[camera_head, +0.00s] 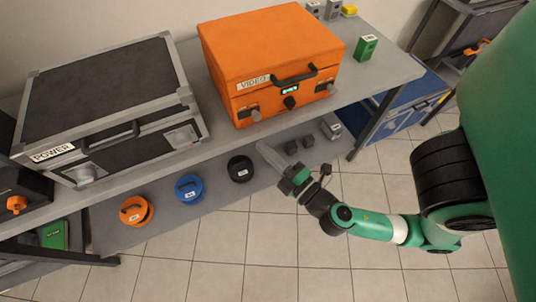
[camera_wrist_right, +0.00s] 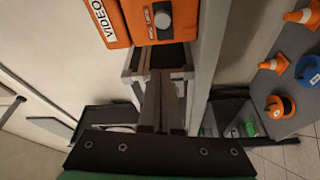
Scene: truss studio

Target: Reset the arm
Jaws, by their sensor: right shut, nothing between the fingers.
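My right arm comes in from the right in the head view. Its gripper (camera_head: 263,149) is shut and empty, with the fingertips just in front of the shelf's front edge, below the orange VIDEO case (camera_head: 262,58). In the right wrist view the grey fingers (camera_wrist_right: 163,78) are together with nothing held, and the orange case (camera_wrist_right: 108,20) shows above them. I cannot tell whether the fingertips touch the shelf edge. My left gripper is in neither view.
The black POWER case (camera_head: 100,85) stands left on the upper shelf (camera_head: 388,62), with a green box (camera_head: 366,47) at the right. The lower shelf holds orange (camera_head: 135,212), blue (camera_head: 189,190) and black (camera_head: 240,169) round items. Tiled floor (camera_head: 220,245) in front is clear.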

